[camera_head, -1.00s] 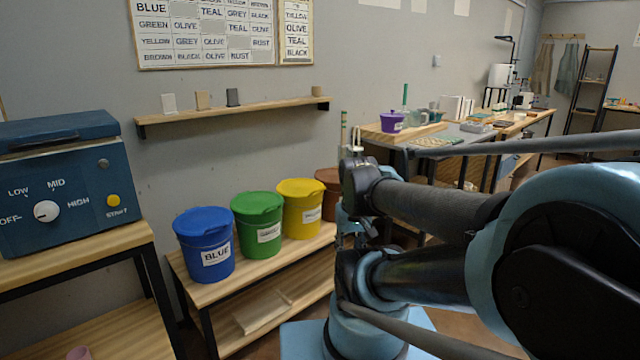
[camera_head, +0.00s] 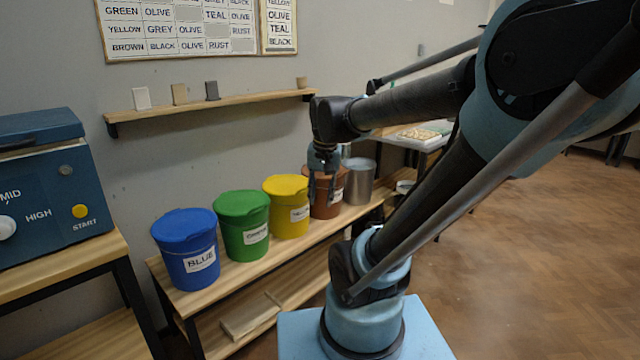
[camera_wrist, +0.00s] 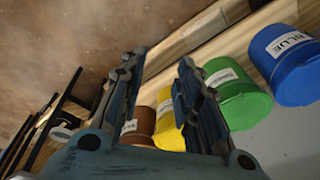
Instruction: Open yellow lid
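The yellow bucket (camera_head: 287,208) stands on the wooden bench between the green and brown buckets, with its yellow lid (camera_head: 285,185) on top, seemingly closed. In the wrist view the yellow bucket (camera_wrist: 168,122) is partly hidden behind a finger. My gripper (camera_head: 322,188) hangs pointing down in front of the brown bucket, to the right of the yellow one. In the wrist view my gripper (camera_wrist: 160,68) has its two fingers spread apart with nothing between them. I see no contact with the yellow lid.
A blue bucket (camera_head: 186,248), a green bucket (camera_head: 243,226) and a brown bucket (camera_head: 328,190) share the bench (camera_head: 235,278). A metal canister (camera_head: 359,182) stands at its right end. A narrow wall shelf (camera_head: 210,103) runs above. A blue kiln (camera_head: 45,180) stands at left.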

